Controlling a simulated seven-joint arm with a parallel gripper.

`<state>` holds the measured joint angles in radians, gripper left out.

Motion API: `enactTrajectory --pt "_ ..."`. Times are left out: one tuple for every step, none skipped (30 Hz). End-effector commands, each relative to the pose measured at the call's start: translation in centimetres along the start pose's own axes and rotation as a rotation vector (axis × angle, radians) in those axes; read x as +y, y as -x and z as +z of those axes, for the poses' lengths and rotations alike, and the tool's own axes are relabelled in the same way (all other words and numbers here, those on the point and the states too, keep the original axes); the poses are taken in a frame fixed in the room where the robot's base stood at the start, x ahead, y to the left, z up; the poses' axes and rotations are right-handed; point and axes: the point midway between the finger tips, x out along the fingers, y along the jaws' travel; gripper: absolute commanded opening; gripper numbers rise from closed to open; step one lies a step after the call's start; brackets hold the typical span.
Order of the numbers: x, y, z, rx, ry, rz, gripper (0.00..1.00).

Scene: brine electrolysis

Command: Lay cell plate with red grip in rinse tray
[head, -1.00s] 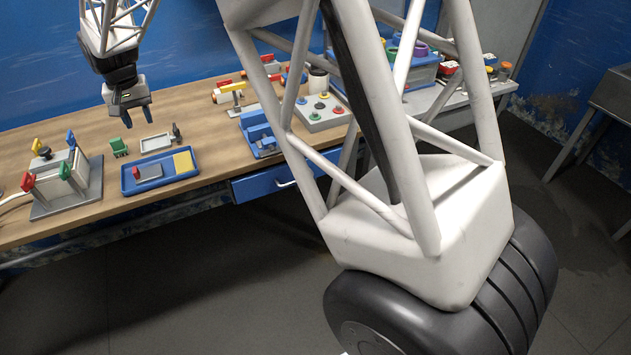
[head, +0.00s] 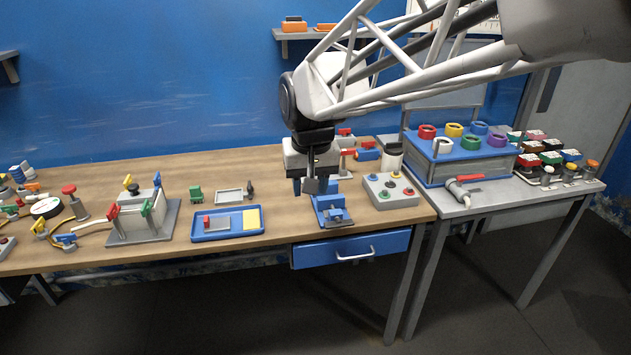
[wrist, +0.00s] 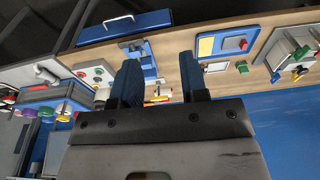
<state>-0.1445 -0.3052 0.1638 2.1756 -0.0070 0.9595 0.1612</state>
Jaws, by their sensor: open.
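A grey cell block (head: 150,222) with upright coloured grips stands on the wooden bench, left of centre in the head view. A blue tray (head: 200,236) right of the block holds a small grey-and-red block and a yellow pad. A shallow pale tray (head: 231,196) lies behind it. I cannot tell which is the rinse tray. My gripper (head: 313,186) is open and empty, pointing down above the blue stand (head: 330,212). Its fingers (wrist: 161,75) show apart in the wrist view.
A grey button box (head: 390,191) stands right of my gripper. A green piece (head: 196,194) stands beside the pale tray. A blue rack with coloured rings (head: 455,165) is on the right side table. Cables and gauges crowd the bench's left end.

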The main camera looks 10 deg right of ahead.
Motion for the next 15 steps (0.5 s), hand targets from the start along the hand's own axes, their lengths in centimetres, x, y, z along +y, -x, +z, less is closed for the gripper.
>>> enactTrajectory --pt "0.8 0.3 1.5 0.007 -0.002 0.001 0.4" --pt "1.2 0.5 2.3 0.011 -0.002 0.001 0.4" --pt "1.8 0.6 3.4 0.014 -0.003 0.002 0.4" --pt "2.2 0.7 4.2 0.019 -0.004 0.003 0.4" --pt "2.5 0.7 5.0 0.022 -0.004 0.004 0.4" --pt "3.0 0.9 6.1 0.027 -0.003 0.004 0.4" --pt "3.4 0.9 6.9 0.03 -0.003 0.005 0.4" --pt "3.8 0.9 7.7 0.034 -0.004 0.006 0.4" --pt "4.2 0.9 8.9 0.037 -0.005 0.007 0.4" --pt "4.5 0.9 9.7 0.041 -0.005 0.008 0.4" --pt "4.8 0.9 10.5 0.044 -0.005 0.009 0.4" --pt "5.2 0.8 11.6 0.049 -0.005 0.011 0.4" --pt "5.5 0.8 12.4 0.053 -0.005 0.012 0.4" --pt "5.8 0.8 13.2 0.057 -0.006 0.013 0.4" --pt "6.1 0.6 14.3 0.061 -0.006 0.014 0.4"
